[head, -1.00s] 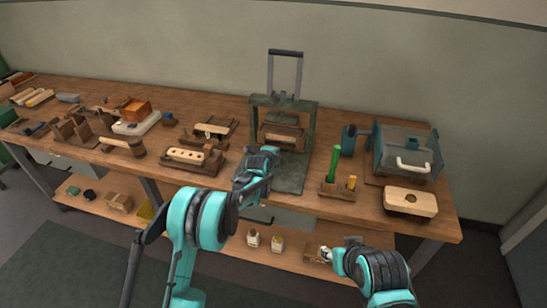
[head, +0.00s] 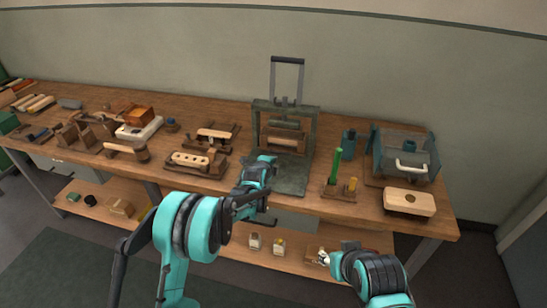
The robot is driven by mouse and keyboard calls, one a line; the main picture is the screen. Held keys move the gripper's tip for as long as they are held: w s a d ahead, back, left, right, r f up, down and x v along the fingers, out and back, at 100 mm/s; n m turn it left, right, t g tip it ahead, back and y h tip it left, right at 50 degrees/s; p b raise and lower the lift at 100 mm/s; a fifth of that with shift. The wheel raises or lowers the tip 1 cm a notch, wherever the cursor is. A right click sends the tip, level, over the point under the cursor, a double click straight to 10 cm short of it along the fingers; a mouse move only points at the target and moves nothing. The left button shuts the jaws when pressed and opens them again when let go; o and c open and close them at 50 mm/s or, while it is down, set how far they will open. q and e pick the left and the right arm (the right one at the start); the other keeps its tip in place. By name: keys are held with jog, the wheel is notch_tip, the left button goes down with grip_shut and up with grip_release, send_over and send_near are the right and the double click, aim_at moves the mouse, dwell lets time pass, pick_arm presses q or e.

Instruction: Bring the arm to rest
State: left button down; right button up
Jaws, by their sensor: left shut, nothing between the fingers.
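My left arm comes in from the lower left. Its gripper (head: 263,163) is shut and empty, in front of the tufting press (head: 285,125) and over the front part of the press's dark base plate. It seems apart from the plate, though its height is hard to judge. My right arm (head: 375,275) shows at the lower right, in front of the bench's front edge. Its gripper (head: 326,257) is small and partly hidden, so its fingers cannot be read.
The wooden workbench (head: 335,208) has a lower shelf with bottles and boxes. Right of the press stand a holder with a green rod (head: 336,167), a clear-sided box (head: 405,150) and a wooden block (head: 409,202). Wooden fixtures (head: 198,160) and a scale (head: 139,128) fill the left side.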

pick_arm(q)
jog(key=p+v, duration=0.1)
jog(key=v, duration=0.5)
jog(key=shift+s+d+p, duration=0.2)
jog(key=shift+p, duration=0.2)
jog(key=s+a+r+n+g+y, duration=0.2)
jog(key=s+a+r+n, duration=0.9)
jog(key=s, duration=0.5)
jog(key=s+a+f+n+g+y, duration=0.1)
jog(key=s+a+n, duration=0.4)
jog(key=s, duration=0.7)
jog(key=s+a+f+n+g+y, duration=0.1)
jog(key=s+a+n, duration=0.4)
jog(key=s, duration=0.7)
jog(key=shift+s+a+f+n+g, duration=0.2)
jog(key=shift+s+n+g, duration=0.1)
jog(key=shift+s+g, duration=0.1)
